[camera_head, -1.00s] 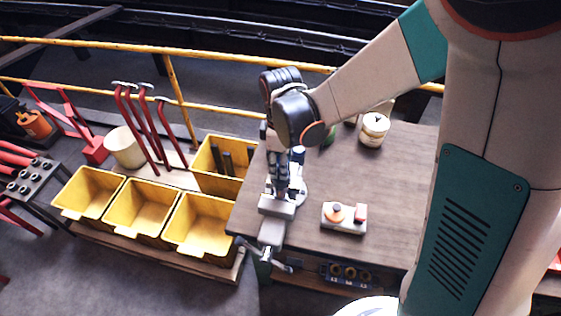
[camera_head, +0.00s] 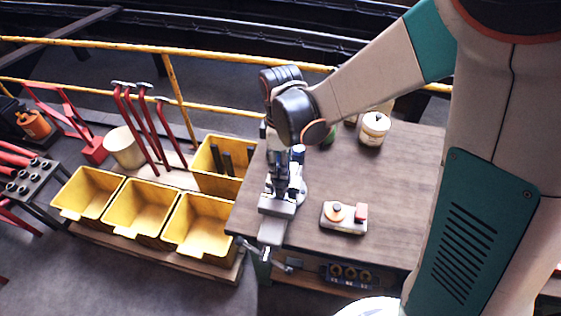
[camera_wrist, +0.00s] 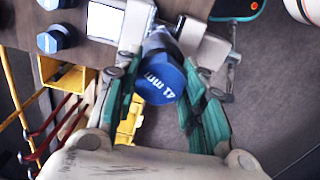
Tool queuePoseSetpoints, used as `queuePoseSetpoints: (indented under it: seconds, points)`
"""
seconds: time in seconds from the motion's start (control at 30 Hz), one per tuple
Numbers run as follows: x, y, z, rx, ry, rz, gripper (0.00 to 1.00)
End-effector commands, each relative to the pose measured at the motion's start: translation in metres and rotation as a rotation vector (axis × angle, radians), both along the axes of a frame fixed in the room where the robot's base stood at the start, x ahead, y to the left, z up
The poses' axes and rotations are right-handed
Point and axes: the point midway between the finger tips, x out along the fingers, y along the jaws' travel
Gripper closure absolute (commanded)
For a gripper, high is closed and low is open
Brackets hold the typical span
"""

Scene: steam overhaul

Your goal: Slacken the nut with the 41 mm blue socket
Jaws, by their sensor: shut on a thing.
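The blue socket (camera_wrist: 161,82), marked 41 mm, sits between my finger pads in the wrist view. My gripper (camera_wrist: 160,78) is shut on it, with a green-padded finger on each side. In the head view my gripper (camera_head: 281,180) points down over the grey vise (camera_head: 277,206) at the bench's left edge. A grey vise part also shows beside the socket in the wrist view (camera_wrist: 195,38). The nut is hidden, so I cannot tell whether the socket is seated on it.
Two other blue sockets (camera_wrist: 55,39) stand near the vise. A red-buttoned box (camera_head: 344,217) and a cream pot (camera_head: 374,128) stand on the wooden bench (camera_head: 400,190). Yellow bins (camera_head: 143,208) lie to the left. The bench's middle is mostly clear.

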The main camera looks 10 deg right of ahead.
Motion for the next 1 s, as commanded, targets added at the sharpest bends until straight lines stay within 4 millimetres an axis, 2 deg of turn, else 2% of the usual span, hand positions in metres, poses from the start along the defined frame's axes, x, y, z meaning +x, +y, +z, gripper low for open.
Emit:
queuePoseSetpoints:
  seconds: [0.47, 1.0]
  points:
    - [0.0, 0.0, -0.001, 0.0, 0.0, 0.0, 1.0]
    - [0.0, 0.0, -0.012, 0.0, 0.0, 0.0, 1.0]
